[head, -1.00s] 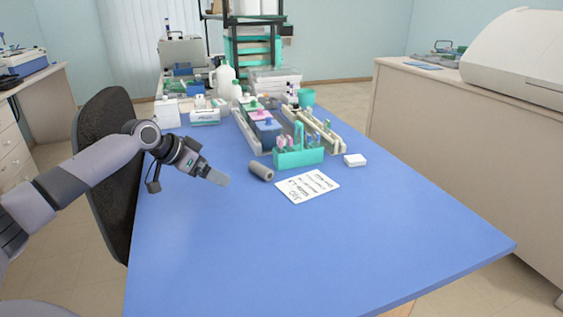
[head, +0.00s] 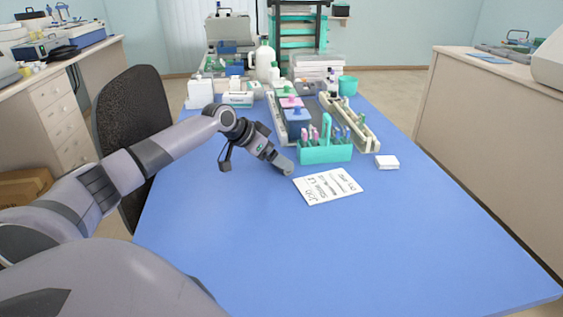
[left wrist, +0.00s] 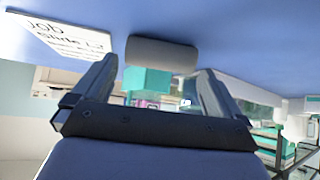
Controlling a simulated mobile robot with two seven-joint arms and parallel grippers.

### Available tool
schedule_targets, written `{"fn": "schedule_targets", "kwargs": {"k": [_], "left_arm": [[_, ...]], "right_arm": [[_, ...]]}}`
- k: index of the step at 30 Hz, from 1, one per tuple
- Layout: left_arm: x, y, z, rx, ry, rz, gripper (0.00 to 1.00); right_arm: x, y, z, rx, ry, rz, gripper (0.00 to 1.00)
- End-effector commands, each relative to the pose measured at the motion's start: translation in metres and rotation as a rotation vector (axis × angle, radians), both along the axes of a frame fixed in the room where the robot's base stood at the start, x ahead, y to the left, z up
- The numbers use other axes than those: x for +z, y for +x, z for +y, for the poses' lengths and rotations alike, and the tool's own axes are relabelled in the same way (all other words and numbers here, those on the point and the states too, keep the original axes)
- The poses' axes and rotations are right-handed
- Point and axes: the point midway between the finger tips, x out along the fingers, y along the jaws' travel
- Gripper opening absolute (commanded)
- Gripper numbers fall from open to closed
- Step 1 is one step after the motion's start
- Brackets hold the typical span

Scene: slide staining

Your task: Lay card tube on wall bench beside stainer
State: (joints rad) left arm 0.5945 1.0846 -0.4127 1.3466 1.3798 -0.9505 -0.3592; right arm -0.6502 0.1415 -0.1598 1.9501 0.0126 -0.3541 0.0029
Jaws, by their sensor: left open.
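The card tube (left wrist: 162,54) is a short grey cylinder lying on the blue table. In the left wrist view it lies crosswise ahead of my left gripper (left wrist: 160,70), whose two fingers are spread apart near its ends. It is not clamped. In the head view my left gripper (head: 281,164) points down at the table by the white note, and the tube is largely hidden at its fingertips. A large white machine, probably the stainer (head: 549,65), is cut off at the right edge, on the beige wall bench (head: 490,120). My right gripper is not in view.
A white note (head: 328,185) lies just right of the gripper. Bottles and trays fill the table's far end. The front of the table is clear.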

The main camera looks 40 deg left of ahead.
Motion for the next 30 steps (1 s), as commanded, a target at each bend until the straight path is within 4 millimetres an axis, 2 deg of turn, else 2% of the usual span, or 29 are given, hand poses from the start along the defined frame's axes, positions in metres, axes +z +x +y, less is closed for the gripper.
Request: {"fn": "schedule_targets", "kwargs": {"k": [6, 15, 16, 19, 22, 23, 30], "left_arm": [[-0.018, 0.018, -0.006, 0.000, -0.002, -0.001, 1.00], [-0.021, 0.020, -0.007, -0.001, 0.001, 0.001, 1.00], [-0.021, 0.020, -0.007, -0.001, 0.001, 0.001, 0.94], [-0.021, 0.020, -0.007, -0.001, 0.001, 0.001, 0.61], [-0.021, 0.020, -0.007, -0.001, 0.001, 0.001, 0.60], [-0.021, 0.020, -0.007, -0.001, 0.001, 0.001, 0.55], [-0.018, 0.020, -0.007, -0.001, 0.000, -0.001, 0.55]], "right_arm": [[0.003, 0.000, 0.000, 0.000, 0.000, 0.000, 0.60], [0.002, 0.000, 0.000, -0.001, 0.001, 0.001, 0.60], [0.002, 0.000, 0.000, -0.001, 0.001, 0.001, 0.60], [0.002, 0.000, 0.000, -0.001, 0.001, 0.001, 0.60], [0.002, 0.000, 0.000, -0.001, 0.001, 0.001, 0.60], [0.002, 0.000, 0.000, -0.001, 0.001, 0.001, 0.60], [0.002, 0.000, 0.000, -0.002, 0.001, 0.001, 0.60]]}}
